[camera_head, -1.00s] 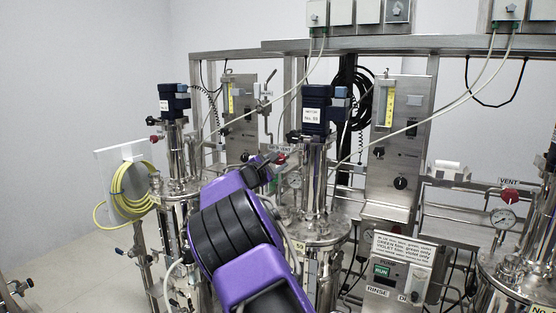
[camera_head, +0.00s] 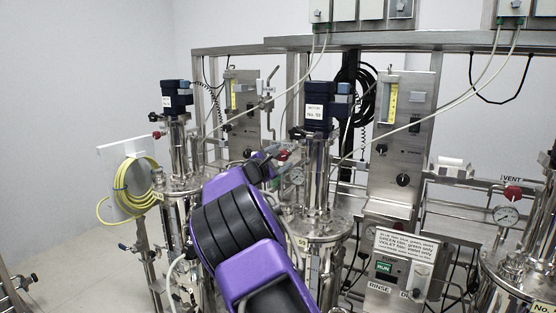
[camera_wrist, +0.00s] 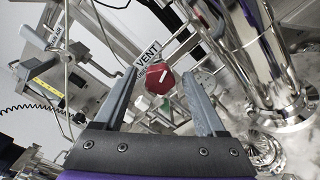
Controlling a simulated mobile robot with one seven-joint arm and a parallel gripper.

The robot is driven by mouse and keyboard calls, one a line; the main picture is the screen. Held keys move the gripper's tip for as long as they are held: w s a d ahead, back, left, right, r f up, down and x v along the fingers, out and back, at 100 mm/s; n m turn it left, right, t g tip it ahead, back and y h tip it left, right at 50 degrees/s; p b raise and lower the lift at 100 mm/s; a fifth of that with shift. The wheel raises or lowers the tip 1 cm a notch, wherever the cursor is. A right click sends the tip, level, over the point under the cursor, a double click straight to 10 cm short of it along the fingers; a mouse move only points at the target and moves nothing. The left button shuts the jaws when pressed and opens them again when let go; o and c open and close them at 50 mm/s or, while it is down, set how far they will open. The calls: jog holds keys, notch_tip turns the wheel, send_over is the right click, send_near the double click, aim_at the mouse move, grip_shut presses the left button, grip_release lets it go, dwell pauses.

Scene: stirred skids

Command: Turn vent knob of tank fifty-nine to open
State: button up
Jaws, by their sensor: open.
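Tank fifty-nine (camera_head: 325,232) is a shiny steel vessel with a dark blue motor on top and a yellow "59" label at its front. Its red vent knob (camera_wrist: 159,78) shows in the wrist view, with a white mark on its face and a VENT label (camera_wrist: 148,54) beside it. In the head view the knob (camera_head: 282,155) is small and partly behind my gripper (camera_head: 268,165). My gripper (camera_wrist: 160,88) is open and empty, its two grey fingers on either side of the knob in the picture. I cannot tell whether they touch it.
A steel post (camera_wrist: 255,60) of the tank stands close on the right in the wrist view. A pressure gauge (camera_head: 297,175) is just right of the knob. Another red vent knob (camera_head: 513,193) is on the tank at right. A yellow hose coil (camera_head: 128,190) hangs at left.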

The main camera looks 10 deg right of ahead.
jog(key=b+v, duration=0.1)
jog(key=v, duration=1.6)
jog(key=shift+s, duration=0.15)
jog(key=shift+a+r, duration=0.1)
jog(key=shift+r, duration=0.05)
